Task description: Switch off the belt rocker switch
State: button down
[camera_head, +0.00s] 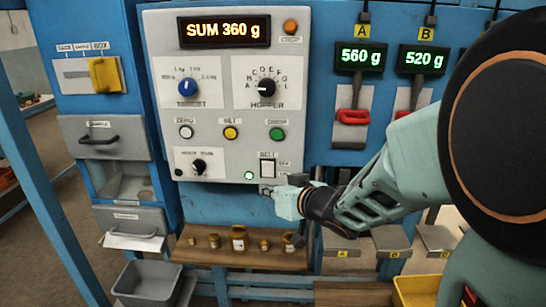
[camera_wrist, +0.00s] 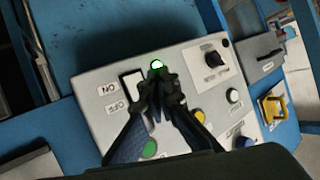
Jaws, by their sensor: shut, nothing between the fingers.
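The belt rocker switch (camera_head: 267,168) is a small white rocker in a dark frame at the lower right of the grey control panel (camera_head: 215,112). In the wrist view the rocker (camera_wrist: 132,84) shows beside its ON and OFF labels. A green lamp (camera_head: 249,175) next to it is lit; it also glows in the wrist view (camera_wrist: 156,66). My gripper (camera_head: 266,189) is shut and empty, its tips just below the switch in the head view. In the wrist view the gripper (camera_wrist: 163,84) is beside the rocker; I cannot tell whether it touches the panel.
The panel also bears a blue knob (camera_head: 187,87), a black hopper knob (camera_head: 266,87), a yellow button (camera_head: 230,133) and a green button (camera_head: 277,134). The display (camera_head: 224,31) reads SUM 360 g. A wooden shelf (camera_head: 221,258) with small jars lies below the panel.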

jog(key=p, duration=0.2)
send_near(263, 170)
jog(key=shift+s+a+x, duration=0.15)
jog(key=shift+x, duration=1.1)
jog(key=shift+s+a+x, duration=0.1)
jog(key=shift+x, duration=1.15)
jog(key=shift+f, duration=0.1)
jog(key=shift+w, duration=0.4)
jog(key=shift+w+p, duration=0.3)
jog(key=shift+p, duration=0.1)
jog(key=shift+s, duration=0.1)
jog(key=shift+s, duration=0.7)
jog(key=shift+f, duration=0.1)
jog(key=shift+s+f+b, duration=0.15)
jog(key=shift+s+b, duration=0.3)
jog(key=shift+s, duration=0.8)
jog(key=shift+s+f+b, duration=0.15)
jog(key=shift+s+b, duration=0.25)
jog(key=shift+s, duration=0.85)
